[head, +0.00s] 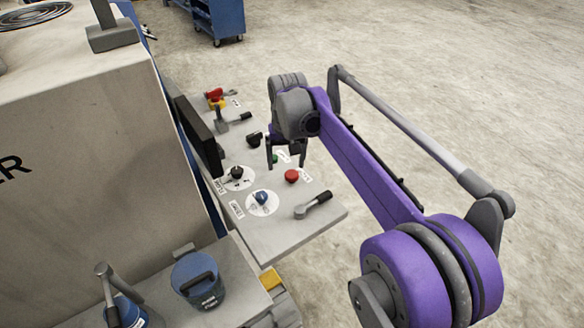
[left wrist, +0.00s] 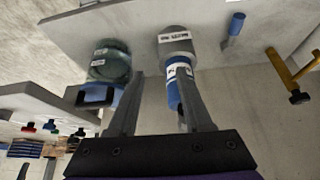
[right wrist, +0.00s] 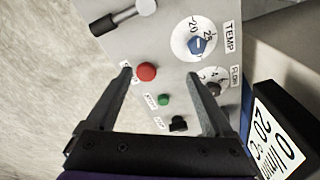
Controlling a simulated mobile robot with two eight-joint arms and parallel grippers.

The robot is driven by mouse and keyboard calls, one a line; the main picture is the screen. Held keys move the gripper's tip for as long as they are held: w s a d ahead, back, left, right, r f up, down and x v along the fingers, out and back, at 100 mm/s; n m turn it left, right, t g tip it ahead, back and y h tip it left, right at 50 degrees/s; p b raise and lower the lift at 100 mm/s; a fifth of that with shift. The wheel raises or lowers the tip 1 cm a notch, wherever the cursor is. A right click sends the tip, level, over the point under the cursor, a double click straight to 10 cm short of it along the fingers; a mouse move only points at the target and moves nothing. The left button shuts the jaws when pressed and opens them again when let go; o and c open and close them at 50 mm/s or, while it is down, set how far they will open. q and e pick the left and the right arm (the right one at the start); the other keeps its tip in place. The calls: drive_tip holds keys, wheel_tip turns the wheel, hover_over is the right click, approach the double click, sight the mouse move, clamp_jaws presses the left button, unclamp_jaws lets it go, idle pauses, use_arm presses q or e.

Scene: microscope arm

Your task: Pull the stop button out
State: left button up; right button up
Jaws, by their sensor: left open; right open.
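A round red button (head: 291,176) sits on the sloping grey control panel (head: 285,228). It also shows in the right wrist view (right wrist: 147,71), just inside the left finger. A small label beside it is partly hidden by that finger. A second red part (head: 214,93) on a yellow base is at the panel's far end; its print is too small to read. My right gripper (head: 286,160) is open and empty over the panel, its fingers spread on either side of the button area. My left gripper (left wrist: 161,78) is open and empty, away from the panel.
Near the red button are a green button (right wrist: 164,100), a black switch (right wrist: 178,124), a blue TEMP knob (right wrist: 196,45), a FLOW knob (right wrist: 213,90) and a lever (head: 314,205). A dark display (head: 198,137) stands along the panel. Blue containers (head: 197,277) stand at lower left.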

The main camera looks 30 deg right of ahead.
drive_tip(key=m+g, duration=0.1)
hover_over(292, 173)
drive_tip(key=a, duration=0.1)
drive_tip(key=f, duration=1.1)
drive_tip(key=shift+d, duration=0.4)
clamp_jaws()
